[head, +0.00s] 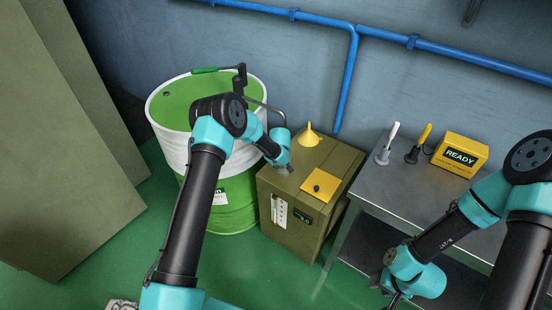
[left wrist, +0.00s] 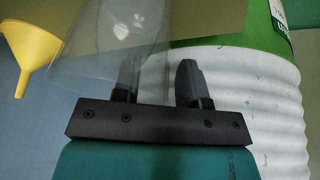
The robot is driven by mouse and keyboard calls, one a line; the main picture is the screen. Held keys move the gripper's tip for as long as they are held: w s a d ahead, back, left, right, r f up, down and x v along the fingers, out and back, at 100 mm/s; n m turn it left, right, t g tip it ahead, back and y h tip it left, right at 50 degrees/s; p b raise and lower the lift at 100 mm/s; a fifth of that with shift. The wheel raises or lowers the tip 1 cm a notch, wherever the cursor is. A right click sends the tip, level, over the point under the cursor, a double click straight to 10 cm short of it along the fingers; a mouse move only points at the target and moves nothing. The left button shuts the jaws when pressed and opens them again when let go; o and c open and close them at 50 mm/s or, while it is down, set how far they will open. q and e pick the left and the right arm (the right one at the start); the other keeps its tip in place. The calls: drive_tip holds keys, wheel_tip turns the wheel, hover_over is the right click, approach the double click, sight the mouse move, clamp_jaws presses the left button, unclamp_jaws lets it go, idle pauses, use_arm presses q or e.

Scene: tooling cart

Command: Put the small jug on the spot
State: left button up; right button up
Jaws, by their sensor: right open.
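A clear, see-through vessel (left wrist: 100,50), which looks like the small jug, fills the upper middle of the left wrist view. Its wall overlaps one finger of my left gripper (left wrist: 158,85), with a gap between the two fingers; whether they grip it I cannot tell. In the head view my left gripper (head: 284,168) is small and low over the box top, and the jug is not clear there. My right gripper (head: 394,300) is open at the bottom edge, partly cut off.
A yellow funnel (head: 308,137) stands at the back of the olive box (head: 278,238); it also shows in the left wrist view (left wrist: 30,48). A green and white drum (head: 165,135) stands left. The steel cart (head: 384,192) holds two handled tools and a yellow READY box (head: 459,154).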

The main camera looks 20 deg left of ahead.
use_arm(q)
drive_tip(key=v, duration=1.2)
idle(0.4)
drive_tip(key=s+f+m+g+h, duration=0.1)
drive_tip(key=s+f, duration=0.3)
drive_tip(key=s, duration=0.8)
drive_tip(key=s+f+m+g+h, duration=0.1)
drive_tip(key=s+f+m+h, duration=0.2)
drive_tip(key=s, duration=1)
drive_tip(key=s+f+m+g+h, duration=0.1)
drive_tip(key=s+f, duration=0.4)
drive_tip(key=s, duration=0.8)
drive_tip(key=shift+s+d+f+m+h, duration=0.25)
drive_tip(key=shift+d+f+m+h, duration=0.1)
drive_tip(key=shift+m+h, duration=0.15)
